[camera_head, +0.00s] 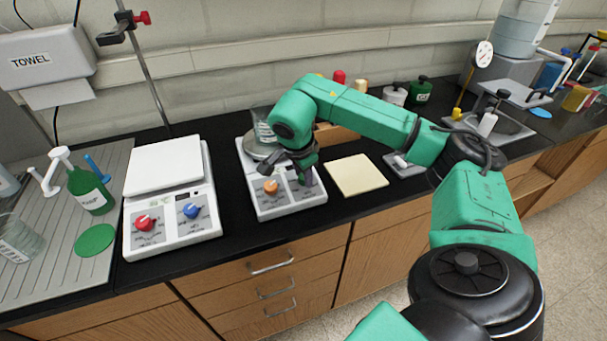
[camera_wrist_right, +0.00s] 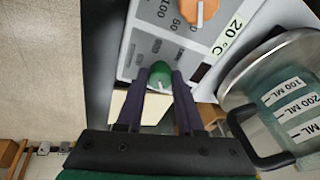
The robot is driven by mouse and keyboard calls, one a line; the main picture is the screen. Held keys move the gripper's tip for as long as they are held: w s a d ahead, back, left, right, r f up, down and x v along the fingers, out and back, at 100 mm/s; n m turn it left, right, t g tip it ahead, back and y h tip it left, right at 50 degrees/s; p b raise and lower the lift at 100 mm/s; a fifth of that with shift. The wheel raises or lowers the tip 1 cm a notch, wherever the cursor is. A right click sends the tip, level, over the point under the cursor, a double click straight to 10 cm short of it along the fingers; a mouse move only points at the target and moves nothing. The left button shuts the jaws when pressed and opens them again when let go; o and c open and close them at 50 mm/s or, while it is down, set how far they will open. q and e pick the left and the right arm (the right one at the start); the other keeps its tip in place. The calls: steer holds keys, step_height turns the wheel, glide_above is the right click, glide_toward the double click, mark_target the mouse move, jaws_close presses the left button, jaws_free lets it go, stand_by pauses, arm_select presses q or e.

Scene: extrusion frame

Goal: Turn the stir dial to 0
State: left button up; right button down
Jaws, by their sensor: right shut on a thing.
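The hot plate with the beaker is a white unit (camera_head: 262,210) in the middle of the bench. It has an orange dial (camera_head: 271,187) on the left of its front panel. A green dial (camera_wrist_right: 160,74) sits beside it; I take this as the stir dial, though its label is too small to read. My right gripper (camera_head: 304,174) reaches down to the panel's right side and hides that dial in the head view. In the right wrist view its two dark fingers (camera_wrist_right: 160,79) are closed around the green dial, whose white pointer mark shows between them. My left gripper is not in view.
A white device with red and blue dials (camera_head: 160,232) stands to the left. A pale yellow pad (camera_head: 357,176) lies to the right. The bench's front edge is near.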

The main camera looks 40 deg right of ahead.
steer(key=c, duration=0.5)
jaws_free()
steer(key=shift+r, duration=0.1)
steer(key=shift+c, duration=0.2)
steer(key=p+v, duration=0.3)
steer(key=v, duration=1.1)
steer(key=shift+s+r, duration=0.2)
steer(key=shift+r, duration=0.1)
steer(key=shift+w, duration=0.1)
steer(key=shift+a, duration=0.1)
